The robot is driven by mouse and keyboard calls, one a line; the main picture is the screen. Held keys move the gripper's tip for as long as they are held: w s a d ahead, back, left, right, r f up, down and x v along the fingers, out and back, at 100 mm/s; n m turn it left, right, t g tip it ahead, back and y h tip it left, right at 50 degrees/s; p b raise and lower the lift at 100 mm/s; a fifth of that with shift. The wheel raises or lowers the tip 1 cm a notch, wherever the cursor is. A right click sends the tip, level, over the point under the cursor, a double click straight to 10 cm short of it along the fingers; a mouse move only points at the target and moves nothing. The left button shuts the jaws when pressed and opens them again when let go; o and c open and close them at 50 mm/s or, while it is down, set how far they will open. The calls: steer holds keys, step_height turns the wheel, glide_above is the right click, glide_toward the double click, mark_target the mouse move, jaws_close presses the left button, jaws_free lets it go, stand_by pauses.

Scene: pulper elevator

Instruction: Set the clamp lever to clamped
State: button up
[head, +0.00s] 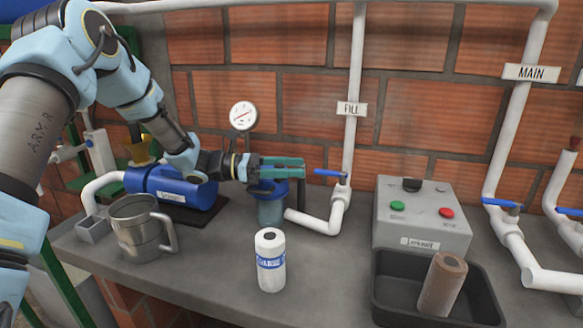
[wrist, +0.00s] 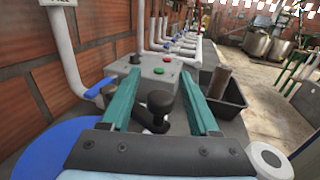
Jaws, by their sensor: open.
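The clamp lever, with a round black knob (wrist: 159,102), stands between my gripper's two green fingers in the wrist view, below the level of their tips. The fingers stand apart on either side of it, and I cannot tell whether either touches it. In the head view my gripper (head: 302,168) is open above the filter housing (head: 270,210), a clear bluish bowl with a blue lid. The lid (wrist: 45,150) also shows in the wrist view at lower left. In the head view the lever is mostly hidden by my fingers, so its setting is unclear.
A blue-handled FILL valve (head: 330,173) on a white pipe is close right of my fingertips. A grey control box (head: 420,225) and black tray (head: 390,300) stand at right. A white cartridge (head: 270,262), steel jug (head: 138,235) and blue pump (head: 170,190) stand around.

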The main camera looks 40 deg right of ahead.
steer(key=b+v, duration=0.2)
steer(key=v, duration=0.7)
steer(key=shift+w+a+f+b, duration=0.1)
steer(key=shift+w+a+b, duration=0.1)
steer(key=shift+b, duration=0.2)
steer(key=shift+w+a, duration=0.4)
steer(key=shift+a, duration=0.05)
